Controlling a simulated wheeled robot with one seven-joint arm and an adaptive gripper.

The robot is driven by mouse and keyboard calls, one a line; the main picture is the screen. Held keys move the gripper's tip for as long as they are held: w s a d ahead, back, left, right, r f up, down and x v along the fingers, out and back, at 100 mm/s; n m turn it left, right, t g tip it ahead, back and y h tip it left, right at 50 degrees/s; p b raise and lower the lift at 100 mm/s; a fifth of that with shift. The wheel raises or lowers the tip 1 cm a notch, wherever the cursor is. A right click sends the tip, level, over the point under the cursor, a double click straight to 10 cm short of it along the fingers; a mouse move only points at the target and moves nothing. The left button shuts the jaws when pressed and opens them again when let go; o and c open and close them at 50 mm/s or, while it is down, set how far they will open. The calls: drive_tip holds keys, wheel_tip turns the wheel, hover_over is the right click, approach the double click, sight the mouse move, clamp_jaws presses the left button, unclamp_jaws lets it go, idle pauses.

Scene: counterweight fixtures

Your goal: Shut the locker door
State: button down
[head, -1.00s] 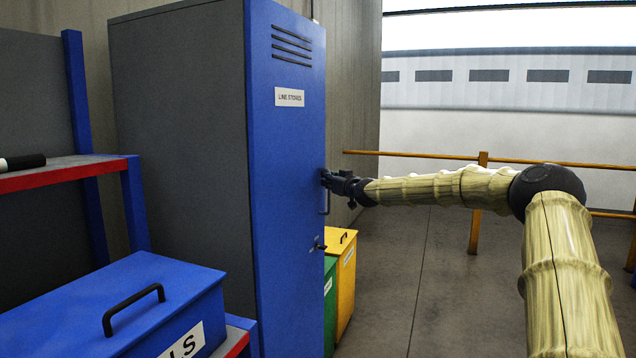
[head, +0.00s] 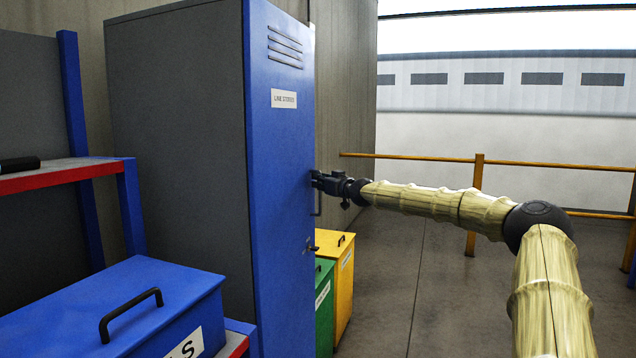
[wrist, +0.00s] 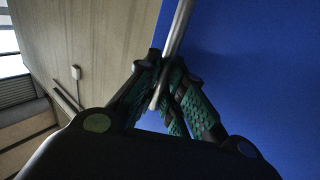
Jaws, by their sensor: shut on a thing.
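The locker is tall, with a dark grey side (head: 178,150) and a blue door (head: 281,190) that carries vents and a white label. The door looks closed or nearly closed against the body; I cannot tell if a gap is left at its far edge. My gripper (head: 316,182) is at the door's right edge, shut on the upright metal door handle (wrist: 178,35). In the wrist view my fingers (wrist: 168,90) close around the handle bar, with the blue door face behind. A small latch (head: 309,246) sits lower on the door.
A green bin (head: 324,305) and a yellow bin (head: 343,290) stand beyond the door. A blue lidded box (head: 125,315) and a red-edged shelf (head: 70,176) are at the left. Yellow railings (head: 478,180) run behind my arm. The floor (head: 410,270) at right is clear.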

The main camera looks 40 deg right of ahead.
drive_tip(key=shift+r, duration=0.6)
drive_tip(key=c, duration=2)
unclamp_jaws()
drive_tip(key=o, duration=0.3)
drive_tip(key=shift+w, duration=0.15)
drive_tip(key=shift+o, duration=0.9)
drive_tip(key=shift+d+f, duration=0.4)
drive_tip(key=shift+d, duration=0.25)
drive_tip(key=shift+r, duration=0.1)
